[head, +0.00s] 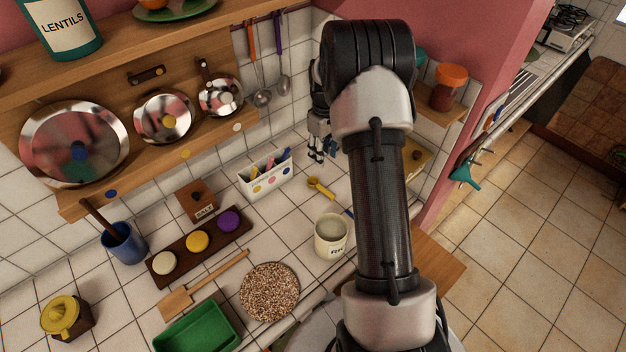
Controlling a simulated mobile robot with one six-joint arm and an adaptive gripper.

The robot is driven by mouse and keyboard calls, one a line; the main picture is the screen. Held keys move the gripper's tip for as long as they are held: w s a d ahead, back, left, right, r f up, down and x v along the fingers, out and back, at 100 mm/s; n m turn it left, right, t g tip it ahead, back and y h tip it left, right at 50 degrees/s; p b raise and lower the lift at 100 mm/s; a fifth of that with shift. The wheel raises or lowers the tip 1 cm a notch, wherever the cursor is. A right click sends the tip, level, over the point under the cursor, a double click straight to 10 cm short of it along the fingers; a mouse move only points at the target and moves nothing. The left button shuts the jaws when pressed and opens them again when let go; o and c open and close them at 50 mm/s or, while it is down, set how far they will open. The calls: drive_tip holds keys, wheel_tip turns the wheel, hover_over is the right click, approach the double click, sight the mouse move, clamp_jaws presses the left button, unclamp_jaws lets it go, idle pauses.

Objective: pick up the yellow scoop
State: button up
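The yellow scoop (320,188) lies on the white tiled counter, to the right of the white utensil box and behind the cream pot. My gripper (316,157) hangs above the counter behind the scoop, with its fingers pointing down. The fingers look spread apart, with nothing visible between them. The gripper looks apart from the scoop. My arm crosses the middle of the view and hides part of the counter on the right.
A white utensil box (265,181) stands left of the scoop, and a cream pot (331,236) stands in front of it. A cork mat (269,291), a wooden spatula (205,286) and a green tray (198,332) lie nearer. Ladles (263,97) hang on the wall behind.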

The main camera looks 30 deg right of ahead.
drive_tip(key=b, duration=0.1)
hover_over(324, 189)
drive_tip(key=f, duration=1.1)
drive_tip(key=shift+a+f, duration=0.2)
drive_tip(key=shift+f, duration=0.1)
wheel_tip(324, 189, down, 4)
drive_tip(key=shift+d+f+b, duration=0.15)
drive_tip(key=shift+f+b, duration=0.1)
drive_tip(key=shift+b, duration=0.25)
drive_tip(key=shift+c, duration=0.2)
clamp_jaws()
